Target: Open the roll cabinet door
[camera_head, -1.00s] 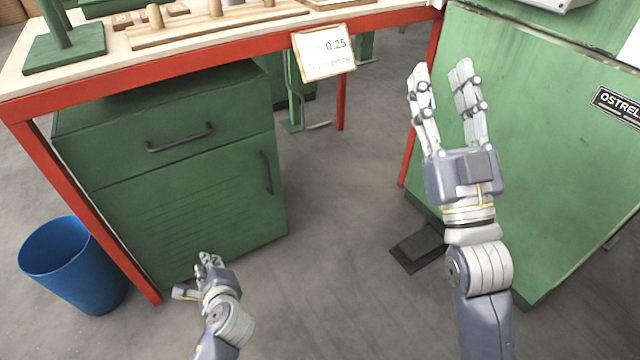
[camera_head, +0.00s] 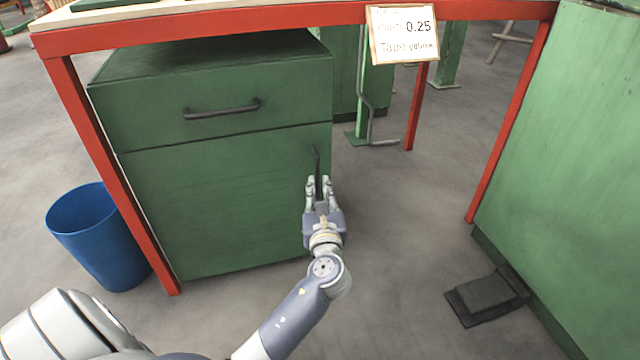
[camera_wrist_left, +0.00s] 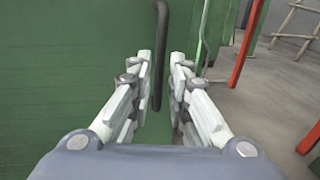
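The green roll cabinet (camera_head: 225,130) stands under the red-framed workbench, with a drawer on top and a closed door (camera_head: 220,205) below. The door's dark vertical handle (camera_head: 315,160) is near its right edge. My left gripper (camera_head: 319,182) is at the lower part of this handle. In the left wrist view, the handle (camera_wrist_left: 160,50) shows between the two open fingers of my left gripper (camera_wrist_left: 162,65), with gaps on both sides. Whether the fingers touch it is not clear, but they are not closed on it. My right gripper is not in view.
A blue bin (camera_head: 97,238) stands left of the cabinet, beside a red bench leg (camera_head: 115,180). A green machine (camera_head: 570,170) is at the right, with a black pedal (camera_head: 487,297) on the floor. A paper sign (camera_head: 403,35) hangs from the bench edge. Floor right of the cabinet is clear.

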